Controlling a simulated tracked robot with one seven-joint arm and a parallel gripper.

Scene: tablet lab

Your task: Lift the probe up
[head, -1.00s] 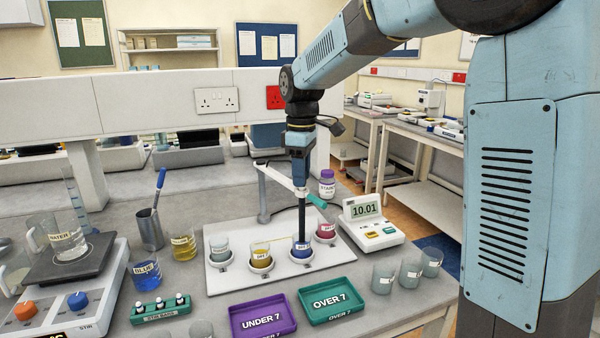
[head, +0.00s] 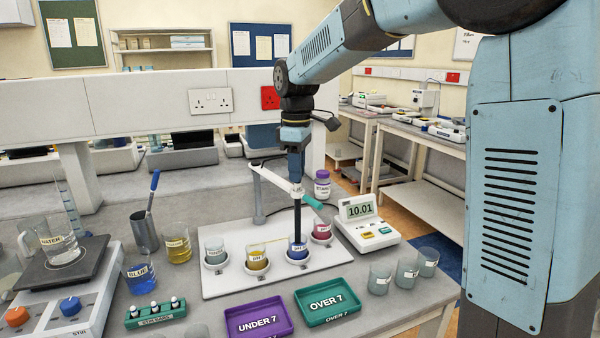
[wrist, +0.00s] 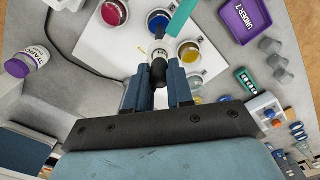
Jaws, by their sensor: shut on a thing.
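The probe (head: 297,218) is a slim dark rod standing upright, with its lower end inside the cup of blue liquid (head: 297,252). Its tip is hidden in the cup. My gripper (head: 296,180) is above the cup, pointing down, and is shut on the upper part of the probe. In the wrist view the jaws (wrist: 162,88) close around the probe's white and black top (wrist: 159,66). The meter (head: 366,222) to the right reads 10.01.
The cup stands in a row with grey, yellow and pink cups on a white board (head: 225,284). A white stand arm (head: 268,178) reaches in close to my gripper. The purple tray (head: 258,318) and teal tray (head: 327,302) lie in front. A purple-capped jar (head: 322,184) stands behind.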

